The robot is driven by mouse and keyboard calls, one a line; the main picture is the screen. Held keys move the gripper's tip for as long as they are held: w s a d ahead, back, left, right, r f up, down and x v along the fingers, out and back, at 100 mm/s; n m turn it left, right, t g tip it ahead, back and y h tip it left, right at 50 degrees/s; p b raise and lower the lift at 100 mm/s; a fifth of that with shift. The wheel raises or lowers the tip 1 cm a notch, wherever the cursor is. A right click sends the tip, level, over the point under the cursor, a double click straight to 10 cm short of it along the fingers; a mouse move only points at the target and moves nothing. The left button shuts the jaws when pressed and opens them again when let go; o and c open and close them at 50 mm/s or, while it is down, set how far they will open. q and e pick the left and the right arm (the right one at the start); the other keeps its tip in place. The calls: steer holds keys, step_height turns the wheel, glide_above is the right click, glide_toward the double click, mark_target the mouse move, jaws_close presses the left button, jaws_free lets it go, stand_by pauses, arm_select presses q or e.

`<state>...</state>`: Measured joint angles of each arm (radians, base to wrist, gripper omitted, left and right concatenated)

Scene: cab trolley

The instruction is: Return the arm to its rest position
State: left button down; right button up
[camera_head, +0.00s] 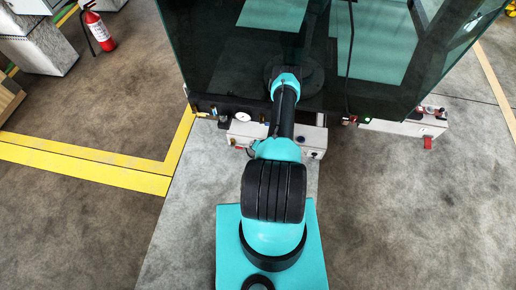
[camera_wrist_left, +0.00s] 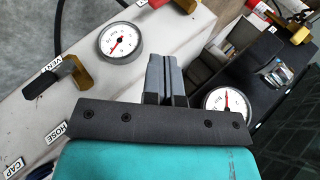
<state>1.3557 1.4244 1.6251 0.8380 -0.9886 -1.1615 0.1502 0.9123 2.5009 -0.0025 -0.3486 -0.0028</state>
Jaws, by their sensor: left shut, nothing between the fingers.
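My left gripper (camera_wrist_left: 165,72) shows in the left wrist view, with its two grey fingers together and nothing between them. It hangs over a white panel (camera_wrist_left: 70,105) with a round gauge (camera_wrist_left: 120,42) to its left. A second gauge (camera_wrist_left: 227,105) is just to the right of the fingers, on a dark part. In the head view my teal and black arm (camera_head: 283,115) reaches from the bottom middle up to the dark glass cab (camera_head: 220,55). I cannot make out the fingers there. My right gripper is in neither view.
A black and gold valve handle (camera_wrist_left: 75,72) is beside a VENT label, with HOSE and CAP labels below. Another gold fitting (camera_wrist_left: 300,32) is at upper right. White boxes (camera_head: 310,142) line the cab's lower edge. A fire extinguisher (camera_head: 98,28) stands far left. The grey floor is clear.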

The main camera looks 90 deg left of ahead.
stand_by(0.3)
arm_select(q)
steer(key=w+d+r+m+t+h, duration=0.1)
steer(key=w+d+r+t, duration=0.2)
steer(key=w, duration=0.7)
steer(key=w+d+r+m+t, duration=0.1)
steer(key=w+d+r+t, duration=0.1)
steer(key=w, duration=0.8)
steer(key=w+d+r+m+t+h, duration=0.25)
steer(key=w+d+r, duration=0.45)
steer(key=w+d, duration=0.5)
steer(key=w+d+r+m+t+h, duration=0.1)
steer(key=w+d+r+h, duration=0.1)
steer(key=w+d+r, duration=0.3)
steer(key=w+d+r+m+h, duration=0.1)
steer(key=d+r+h, duration=0.15)
steer(key=d, duration=0.35)
steer(key=s+d+r+m+g+h, duration=0.1)
steer(key=s+d+r+m+h, duration=0.1)
steer(key=d+r, duration=0.8)
steer(key=d, duration=0.4)
steer(key=shift+r+m+g, duration=0.3)
steer(key=shift+m+g, duration=0.05)
steer(key=shift+a, duration=0.1)
